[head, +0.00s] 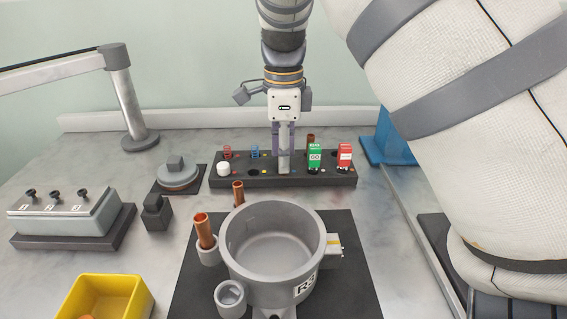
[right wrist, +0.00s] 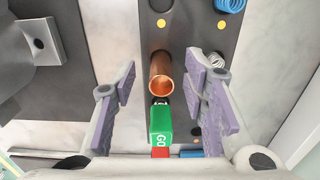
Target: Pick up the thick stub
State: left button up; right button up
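A copper stub (head: 310,141) stands upright at the back of the dark rack (head: 262,184), behind the green GO tag. I take it for the thick stub. In the right wrist view the copper stub (right wrist: 161,76) shows its open end between my fingers, with a visible gap on both sides. My right gripper (head: 284,168) hangs over the rack, a little left of the stub in the head view. Its fingers are apart and empty in the right wrist view. How far the fingertips are from the stub in depth I cannot tell. My left gripper is out of view.
The green GO tag (head: 315,158) and red tag (head: 345,156) stand close to the stub. Other copper tubes (head: 204,232) (head: 238,191) stand by the grey compressor shell (head: 273,245). A yellow bin (head: 105,298) is at front left. A grey lamp arm (head: 118,95) stands back left.

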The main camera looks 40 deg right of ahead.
jog(key=shift+f, duration=0.65)
grip_shut()
